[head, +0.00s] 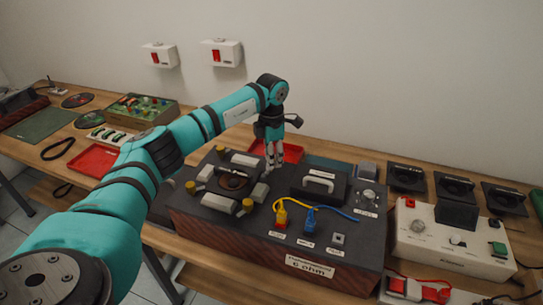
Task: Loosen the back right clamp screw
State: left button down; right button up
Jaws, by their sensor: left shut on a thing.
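A dark test box (230,226) stands on the wooden bench. On its top left, a round driver (233,181) is ringed by pale clamp blocks. Yellow clamp screws show at the back left (220,151), front left (191,187) and front right (247,205). My left gripper (273,160) points down at the back right corner of the ring. Its fingers are closed around the back right clamp screw, which they hide almost fully. My right gripper is out of view.
A black handled block (319,185), a yellow plug (282,217) and a blue plug (310,217) with leads sit right of the ring. A white instrument (450,243) stands further right. A red tray (95,160) lies left of my arm.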

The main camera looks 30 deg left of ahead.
pick_arm(q)
jog(key=n, duration=0.3)
jog(key=shift+r+n+p, duration=0.15)
jog(key=shift+n+p, duration=0.15)
jog(key=shift+n, duration=0.1)
jog(key=n, duration=0.3)
jog(key=shift+a+n+p, duration=0.1)
jog(key=shift+n+p, duration=0.2)
jog(key=shift+p, duration=0.1)
jog(key=n+p, duration=0.1)
jog(key=n, duration=0.5)
jog(key=shift+w, duration=0.1)
jog(key=shift+n, duration=0.3)
jog(key=c, duration=1.1)
grip_release()
notch_tip(320, 180, up, 12)
jog(key=shift+f, duration=0.1)
